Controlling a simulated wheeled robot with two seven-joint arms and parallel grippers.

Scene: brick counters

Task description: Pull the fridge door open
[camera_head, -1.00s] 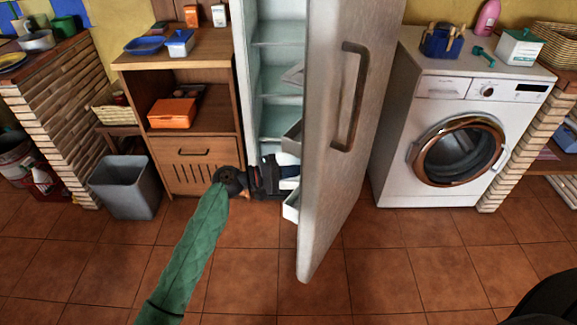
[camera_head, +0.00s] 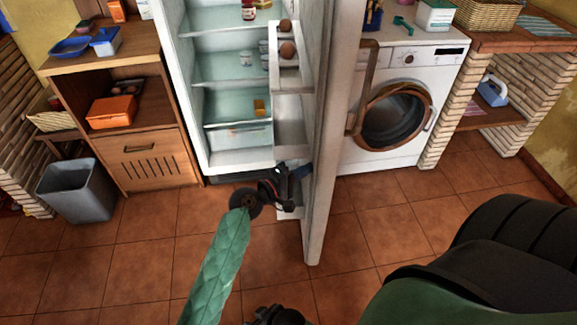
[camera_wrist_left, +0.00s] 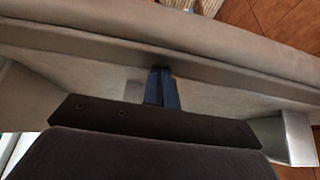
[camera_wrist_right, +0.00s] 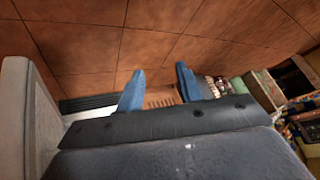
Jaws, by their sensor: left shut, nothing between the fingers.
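The fridge (camera_head: 190,100) stands with its door (camera_head: 332,130) wide open, so I see its shelves inside. The door is nearly edge-on to me in the head view, its long handle (camera_head: 355,120) on the right, outer side. Door bins (camera_head: 290,105) line its inner side. My left gripper (camera_head: 303,172) is on the inner side of the door, low down. In the left wrist view its blue fingers (camera_wrist_left: 162,88) are together and empty, close against the door's inner side; contact is unclear. My right gripper (camera_wrist_right: 160,88) is open and empty in the right wrist view.
A washing machine (camera_head: 415,65) stands behind the door to the right. A wooden cabinet (camera_head: 150,150) and a grey bin (camera_head: 78,190) are left of the fridge. The tiled floor (camera_head: 400,210) is clear in front.

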